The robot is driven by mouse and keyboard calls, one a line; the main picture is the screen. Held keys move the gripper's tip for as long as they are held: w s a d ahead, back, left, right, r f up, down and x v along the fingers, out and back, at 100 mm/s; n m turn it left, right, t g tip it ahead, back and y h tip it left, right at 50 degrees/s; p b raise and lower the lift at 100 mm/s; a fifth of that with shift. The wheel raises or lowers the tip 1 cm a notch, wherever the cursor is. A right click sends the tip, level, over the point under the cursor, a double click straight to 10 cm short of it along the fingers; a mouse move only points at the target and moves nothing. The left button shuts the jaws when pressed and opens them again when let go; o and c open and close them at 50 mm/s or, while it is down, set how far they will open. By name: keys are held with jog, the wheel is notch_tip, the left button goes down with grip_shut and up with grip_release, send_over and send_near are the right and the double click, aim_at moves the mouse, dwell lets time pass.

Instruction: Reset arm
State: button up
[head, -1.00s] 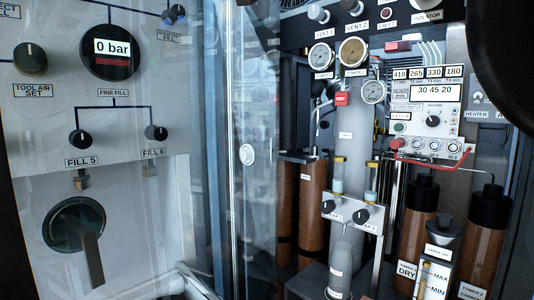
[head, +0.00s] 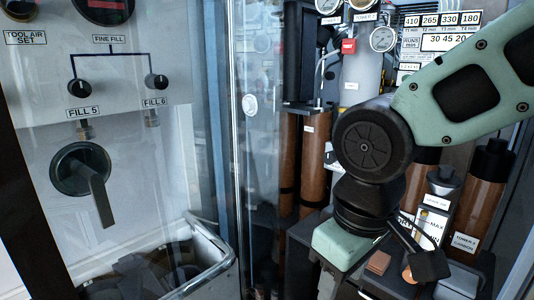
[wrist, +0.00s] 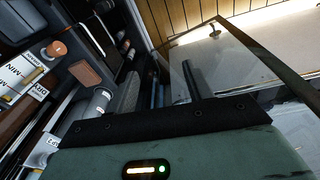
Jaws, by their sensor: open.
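My gripper (wrist: 160,82) shows in the wrist view as two dark fingers standing apart, with nothing visible between them. In the head view, my green and black arm reaches in from the upper right and bends down at a black joint. The green gripper body hangs low in front of the column equipment, and its fingertips are not clear there. The arm hides part of the gauge panel and the middle of the column.
A glass door (head: 240,150) with a metal edge stands left of my arm. Beyond it are the fill panel (head: 130,60) and a lever handle (head: 90,180). Brown cylinders (head: 478,195) stand close on the right. A metal rail (head: 212,265) runs at the lower middle.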

jog(key=s+d+f+g+p, duration=0.1)
jog(key=s+d+f, duration=0.3)
jog(key=s, duration=0.5)
notch_tip(320, 180, up, 25)
jog(key=p, duration=2.5)
jog(key=shift+w+f, duration=0.15)
jog(key=shift+w, duration=0.05)
jog(key=shift+a, duration=0.1)
